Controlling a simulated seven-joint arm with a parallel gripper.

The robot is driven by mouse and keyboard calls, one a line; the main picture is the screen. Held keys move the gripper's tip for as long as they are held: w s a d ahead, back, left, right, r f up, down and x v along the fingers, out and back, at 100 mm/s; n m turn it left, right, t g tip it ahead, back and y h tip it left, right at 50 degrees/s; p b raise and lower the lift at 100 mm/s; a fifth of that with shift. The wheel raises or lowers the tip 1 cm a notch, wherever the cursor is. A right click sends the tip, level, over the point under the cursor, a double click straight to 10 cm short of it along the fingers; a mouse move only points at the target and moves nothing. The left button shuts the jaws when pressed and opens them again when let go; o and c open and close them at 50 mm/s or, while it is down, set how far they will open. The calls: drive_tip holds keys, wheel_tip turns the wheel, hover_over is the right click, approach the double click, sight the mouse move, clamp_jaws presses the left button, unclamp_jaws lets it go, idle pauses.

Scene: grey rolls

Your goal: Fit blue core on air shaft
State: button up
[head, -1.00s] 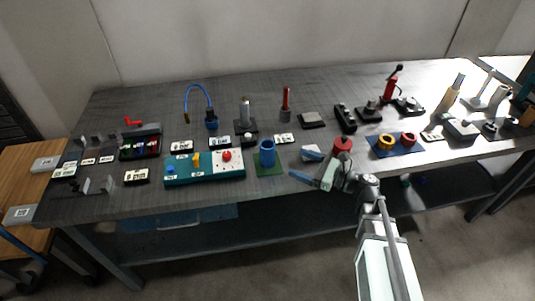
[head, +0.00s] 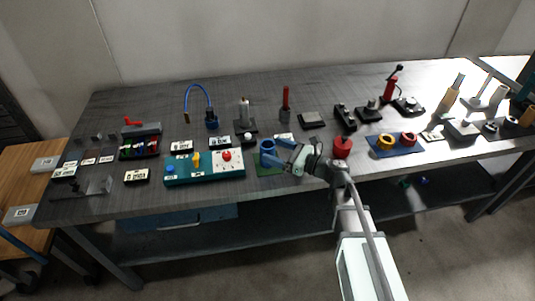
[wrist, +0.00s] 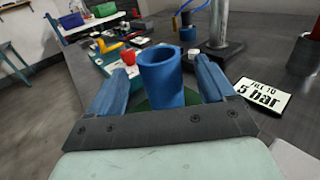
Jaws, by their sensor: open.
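The blue core (head: 267,147) is an upright hollow cylinder on a green mat (head: 270,170). My gripper (head: 272,154) is open and has come in low from the right, with its blue fingers at the core. In the wrist view, the blue core (wrist: 162,75) stands between the two spread fingers (wrist: 160,80), one to each side. I cannot tell whether either finger touches it. A grey upright post on a dark base (head: 245,113), likely the air shaft, stands behind and left of the core. It also shows in the wrist view (wrist: 219,25).
A teal control panel (head: 203,168) with a red knob lies just left of the core. A "fill to 5 bar" card (wrist: 262,96) lies to the right in the wrist view. A red cylinder (head: 342,147) stands right of my gripper. A blue hose (head: 197,90) arches behind.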

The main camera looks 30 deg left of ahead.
sight(262, 145)
drive_tip(key=shift+s+a+r, duration=0.1)
drive_tip(key=shift+s+a, duration=0.05)
drive_tip(key=shift+a, duration=1.15)
drive_tip(key=shift+s+a, duration=0.15)
drive_tip(key=shift+a, duration=1.1)
drive_tip(key=c, duration=1.1)
